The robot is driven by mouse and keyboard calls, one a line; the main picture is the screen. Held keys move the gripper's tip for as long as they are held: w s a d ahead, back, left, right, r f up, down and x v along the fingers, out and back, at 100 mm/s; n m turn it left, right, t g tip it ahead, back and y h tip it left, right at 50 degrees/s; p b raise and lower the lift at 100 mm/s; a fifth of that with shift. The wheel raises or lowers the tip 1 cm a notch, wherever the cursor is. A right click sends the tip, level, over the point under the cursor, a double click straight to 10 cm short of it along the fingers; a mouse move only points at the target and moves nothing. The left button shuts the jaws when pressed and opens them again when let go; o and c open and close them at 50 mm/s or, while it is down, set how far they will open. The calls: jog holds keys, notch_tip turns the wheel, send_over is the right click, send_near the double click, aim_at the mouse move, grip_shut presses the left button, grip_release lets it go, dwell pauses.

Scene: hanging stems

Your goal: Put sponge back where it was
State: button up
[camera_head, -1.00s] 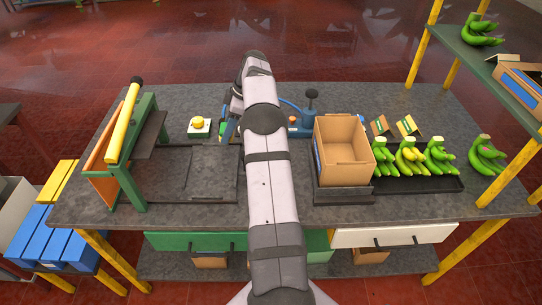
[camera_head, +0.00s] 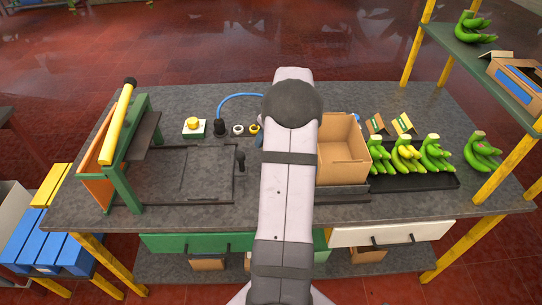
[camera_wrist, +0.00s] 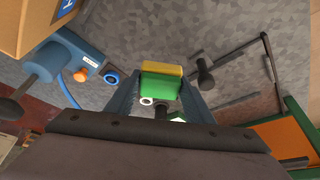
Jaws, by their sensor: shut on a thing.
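The sponge (camera_wrist: 160,84), a green block with a yellow layer, sits between the two fingers of my gripper (camera_wrist: 160,92) in the wrist view. The gripper is shut on it, above the grey bench top. In the head view my arm covers the gripper and the sponge. A bare grey stretch of bench (camera_head: 275,102) shows behind the arm. No marked place for the sponge can be made out.
A blue tool (camera_wrist: 57,65) with a black handle lies left in the wrist view, near the cardboard box (camera_head: 343,150). A black lever (camera_head: 240,160) stands by the flat plate. A yellow-button box (camera_head: 193,127) and several bananas (camera_head: 408,158) are on the bench.

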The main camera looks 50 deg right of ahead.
jog(key=m, duration=0.1)
jog(key=d+m+h, duration=0.1)
jog(key=m, duration=0.1)
jog(key=shift+w+d+f, duration=0.15)
jog(key=shift+w+d, duration=0.1)
jog(key=shift+w+d+m+h, duration=0.2)
jog(key=shift+d+m+h, duration=0.15)
jog(key=shift+m, duration=0.15)
jog(key=m, duration=0.1)
jog(key=d+m+g, duration=0.1)
jog(key=shift+w+r+m+h, duration=0.3)
jog(key=shift+w+r+h, duration=0.05)
jog(key=shift+w, duration=0.05)
jog(key=shift+m, duration=0.7)
jog(key=shift+f+p, duration=1.9)
jog(key=shift+f, duration=3.1)
jog(key=shift+f, duration=0.1)
jog(key=o, duration=1)
